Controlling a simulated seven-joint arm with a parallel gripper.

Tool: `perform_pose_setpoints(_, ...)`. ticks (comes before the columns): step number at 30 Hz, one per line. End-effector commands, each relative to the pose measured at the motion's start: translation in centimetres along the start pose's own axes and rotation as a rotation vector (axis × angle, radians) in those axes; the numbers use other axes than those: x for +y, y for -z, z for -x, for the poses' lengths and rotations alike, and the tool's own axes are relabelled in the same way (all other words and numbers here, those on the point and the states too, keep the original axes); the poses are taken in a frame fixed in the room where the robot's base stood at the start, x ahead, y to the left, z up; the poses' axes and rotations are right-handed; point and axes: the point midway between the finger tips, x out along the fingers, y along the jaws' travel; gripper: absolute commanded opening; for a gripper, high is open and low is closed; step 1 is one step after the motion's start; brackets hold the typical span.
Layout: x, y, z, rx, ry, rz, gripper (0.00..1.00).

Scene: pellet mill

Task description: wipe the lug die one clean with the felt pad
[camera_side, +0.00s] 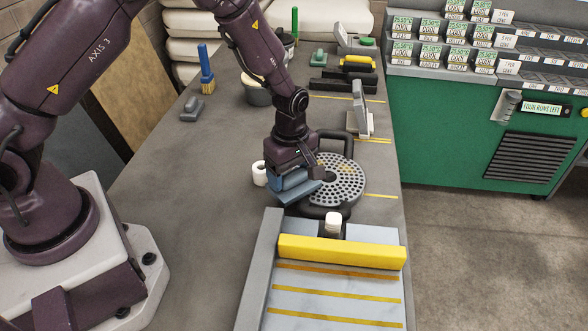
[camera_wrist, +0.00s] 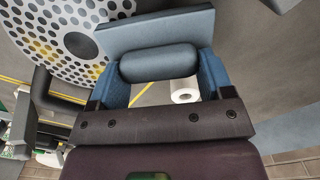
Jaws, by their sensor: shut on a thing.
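The lug die (camera_side: 340,180) is a round grey plate full of holes in a dark frame on the bench. In the wrist view, the die (camera_wrist: 72,18) fills the upper left, with yellow-brown smears on its face. My gripper (camera_side: 290,179) is at the die's left edge. In the wrist view, my gripper's blue fingers (camera_wrist: 165,66) are shut on the rounded grey handle of the felt pad (camera_wrist: 155,32). The flat, blue-grey pad (camera_side: 300,190) is tilted and overlaps the die's left edge in the side view. I cannot tell whether they touch.
A white roll (camera_side: 259,173) stands just left of my gripper. A yellow bar (camera_side: 342,252) crosses the striped tray in front, near a white-capped bottle (camera_side: 333,224). A grey upright piece (camera_side: 360,110) stands behind the die. The bench's left side is mostly clear.

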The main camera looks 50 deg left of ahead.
Motion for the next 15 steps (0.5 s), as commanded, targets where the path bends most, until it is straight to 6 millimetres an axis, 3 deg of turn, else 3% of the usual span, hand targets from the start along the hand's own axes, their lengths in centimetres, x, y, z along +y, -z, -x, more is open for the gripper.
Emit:
perform_pose_setpoints(7,0.3,0.3,0.0,0.000,-0.001,0.002,0.31)
perform_pose_setpoints(15,2.3,2.3,-0.1,0.001,-0.001,0.003,0.31)
